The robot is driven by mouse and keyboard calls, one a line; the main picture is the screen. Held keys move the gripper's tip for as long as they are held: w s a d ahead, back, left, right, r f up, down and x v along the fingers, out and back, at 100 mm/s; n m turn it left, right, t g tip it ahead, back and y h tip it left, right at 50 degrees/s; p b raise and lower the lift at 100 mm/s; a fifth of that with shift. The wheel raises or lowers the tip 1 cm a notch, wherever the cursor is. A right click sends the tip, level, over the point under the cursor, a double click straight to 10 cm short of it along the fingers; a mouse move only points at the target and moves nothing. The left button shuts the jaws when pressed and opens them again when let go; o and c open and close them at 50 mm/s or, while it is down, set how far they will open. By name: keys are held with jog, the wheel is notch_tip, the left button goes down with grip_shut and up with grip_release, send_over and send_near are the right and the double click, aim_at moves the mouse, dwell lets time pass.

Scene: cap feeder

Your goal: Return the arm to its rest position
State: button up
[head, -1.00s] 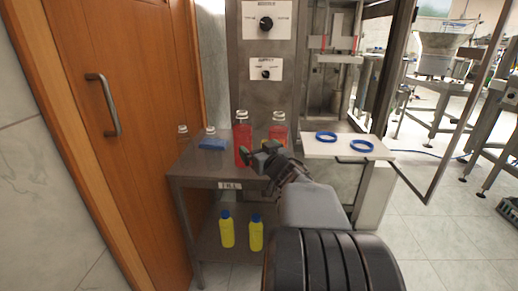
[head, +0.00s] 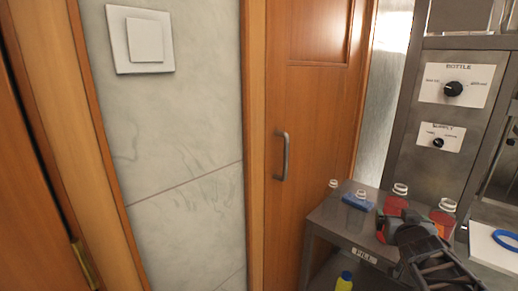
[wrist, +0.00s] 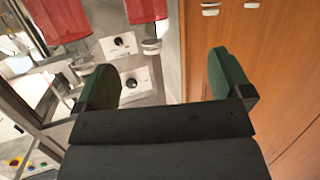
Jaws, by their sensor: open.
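My gripper (head: 384,228) is at the lower right of the head view, in front of the table with the red bottles. In the wrist view my gripper (wrist: 164,88) shows two green-padded fingers spread wide apart with nothing between them. Two red-filled bottles with white caps, the left one (head: 396,203) and the right one (head: 443,216), stand behind my gripper, which partly hides them. Their red bodies also show at the top of the wrist view (wrist: 60,18).
The metal table (head: 327,218) also holds clear bottles (head: 333,188) and a blue item (head: 356,202). A yellow bottle (head: 344,282) is below. A panel with knobs (head: 453,88) stands behind at right. A wooden door (head: 310,110) and marble wall (head: 180,150) are left.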

jog(key=s+a+r+n+g+y+p, duration=0.2)
jog(key=s+a+r+g+y+p, duration=0.1)
jog(key=a+p, duration=0.5)
jog(key=s+a+r+n+g+y+p, duration=0.2)
jog(key=s+a+r+g+p, duration=0.3)
jog(key=a, duration=0.7)
jog(key=s+g+p, duration=0.2)
jog(key=s+p, duration=0.2)
jog(key=s, duration=0.1)
jog(key=shift+s+r+y, duration=0.25)
jog(key=shift+r+y, duration=0.05)
jog(key=shift+y, duration=0.1)
